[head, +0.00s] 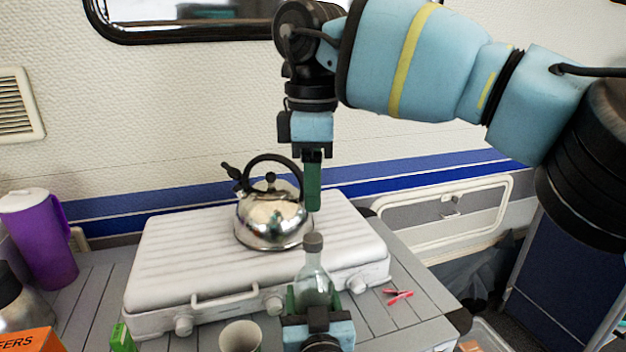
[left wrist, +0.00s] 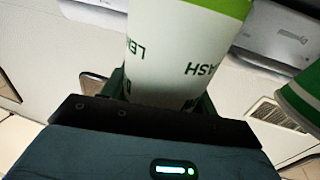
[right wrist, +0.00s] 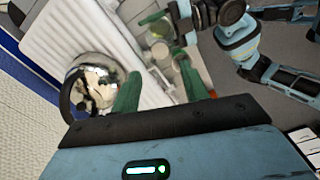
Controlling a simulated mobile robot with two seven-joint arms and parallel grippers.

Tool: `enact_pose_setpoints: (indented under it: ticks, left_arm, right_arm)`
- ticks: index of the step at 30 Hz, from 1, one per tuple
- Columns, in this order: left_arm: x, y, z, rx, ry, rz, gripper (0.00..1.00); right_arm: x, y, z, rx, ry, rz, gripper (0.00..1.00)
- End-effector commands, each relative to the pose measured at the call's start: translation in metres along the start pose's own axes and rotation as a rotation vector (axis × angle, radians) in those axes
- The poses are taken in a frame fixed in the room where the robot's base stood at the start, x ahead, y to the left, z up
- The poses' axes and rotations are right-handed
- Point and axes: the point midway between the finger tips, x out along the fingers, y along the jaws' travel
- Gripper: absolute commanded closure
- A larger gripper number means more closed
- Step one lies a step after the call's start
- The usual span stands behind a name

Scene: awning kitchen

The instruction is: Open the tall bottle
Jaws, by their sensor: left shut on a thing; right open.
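The tall clear bottle (head: 315,280) stands upright at the front edge of the white stove, its dark cap (head: 313,242) on its neck. My left gripper (head: 314,299) is shut around its lower body. The left wrist view shows its white label (left wrist: 180,50) with green lettering and a green band between the fingers. My right gripper (head: 313,203) points straight down just above the cap, apart from it. In the right wrist view its green fingers (right wrist: 162,88) are spread, with nothing gripped between them.
A steel kettle (head: 272,218) stands on the closed stove case (head: 180,262), close behind the right gripper. A cup (head: 240,336) is left of the bottle, and a pink clip (head: 398,295) lies to its right. A purple jug (head: 42,240) stands far left.

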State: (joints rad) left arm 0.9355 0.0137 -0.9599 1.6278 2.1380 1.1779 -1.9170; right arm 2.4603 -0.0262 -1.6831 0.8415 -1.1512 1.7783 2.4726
Motion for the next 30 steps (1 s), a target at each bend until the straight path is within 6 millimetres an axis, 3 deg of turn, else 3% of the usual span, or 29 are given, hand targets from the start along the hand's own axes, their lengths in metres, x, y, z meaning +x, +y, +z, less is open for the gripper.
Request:
enact_pose_setpoints:
  ticks: [13,24,30]
  left_arm:
    - [0.000,0.000,0.000,0.000,-0.001,0.000,1.00]
    - [0.000,0.000,0.000,0.000,-0.001,0.000,1.00]
    - [0.000,0.000,0.000,0.000,-0.001,0.000,1.00]
  right_arm:
    - [0.007,0.000,0.000,0.065,-0.001,-0.001,0.55]
    - [0.058,0.000,0.001,0.063,0.000,-0.001,0.55]
    - [0.076,0.000,0.001,0.065,0.000,-0.001,0.55]
